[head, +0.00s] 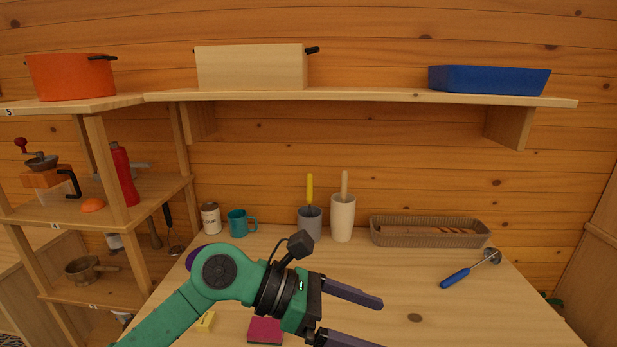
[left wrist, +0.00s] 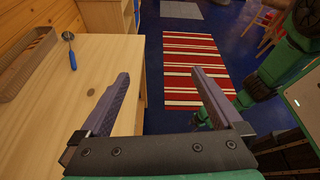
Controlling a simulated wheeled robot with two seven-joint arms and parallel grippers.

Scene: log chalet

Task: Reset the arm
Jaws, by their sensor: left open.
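My left arm comes into the head view from the lower left, green with a dark wrist. Its left gripper (head: 372,322) is open and empty, with two purple-grey fingers pointing right over the wooden table (head: 415,280). In the left wrist view the same gripper (left wrist: 160,95) shows its fingers spread wide, with nothing between them but the table edge and floor beyond. My right gripper does not show clearly; a green part of my other arm (left wrist: 270,75) is at the right of the left wrist view.
On the table are a blue-handled scoop (head: 470,270), a wicker basket (head: 430,232), two tall holders (head: 343,218), a teal mug (head: 238,223), a white tin (head: 210,218), a magenta block (head: 265,331) and a yellow block (head: 206,321). Shelves (head: 360,96) stand behind and left.

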